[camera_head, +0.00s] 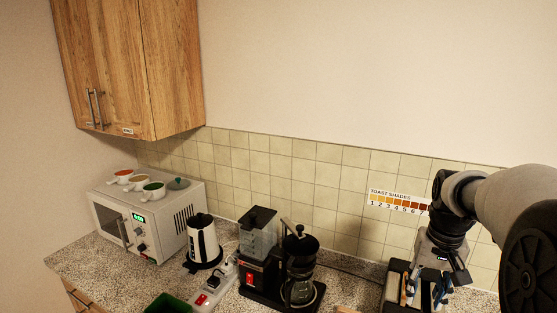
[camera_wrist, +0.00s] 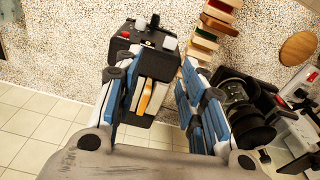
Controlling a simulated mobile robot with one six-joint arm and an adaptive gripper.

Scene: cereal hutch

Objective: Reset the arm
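My arm comes in from the right in the camera_head view, with my gripper (camera_head: 426,288) pointing down at the lower right. The gripper's blue-padded fingers (camera_wrist: 160,68) stand apart in the wrist view, with nothing clasped between them. Beyond and between them is a black toaster (camera_wrist: 125,45) with pale and tan bread-like slices (camera_wrist: 147,97) in its top. I cannot tell the exact gap between fingers and slices.
Farther left are a kettle (camera_head: 203,240), a power strip (camera_head: 212,288) and a microwave (camera_head: 150,217) with bowls on top. A row of coloured slices (camera_wrist: 205,42) lies near the toaster. A wooden cabinet (camera_head: 125,65) hangs upper left.

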